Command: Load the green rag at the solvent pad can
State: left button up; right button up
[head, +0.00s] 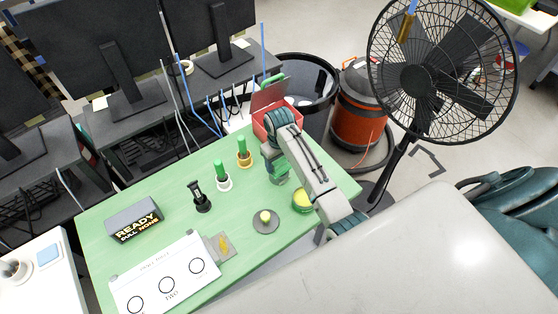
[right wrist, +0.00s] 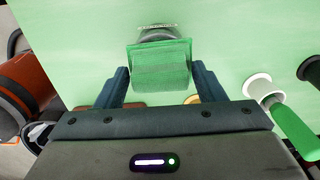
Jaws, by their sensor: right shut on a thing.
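My right gripper (right wrist: 161,84) is shut on the green rag (right wrist: 160,65), which spans between its two fingertips in the right wrist view. A grey round can (right wrist: 158,34) shows partly just beyond the rag, its lower part hidden; I take it for the solvent pad can. In the head view the rag (head: 279,167) is beneath my right gripper (head: 276,157), over the far right part of the green table, and the wrist covers part of it. I cannot tell whether the rag touches the can. My left gripper is not in view.
A red box (head: 259,131) is behind. A yellow-green tin (head: 302,203) and grey dish (head: 266,228) lie nearer.

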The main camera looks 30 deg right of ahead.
aim_at(279, 161)
jog(key=shift+s+f, duration=0.1)
jog(key=shift+f, duration=0.5)
dwell(1.6)
jog(key=shift+r, duration=0.15)
jog(key=shift+r, duration=3.45)
jog(key=shift+f, duration=0.1)
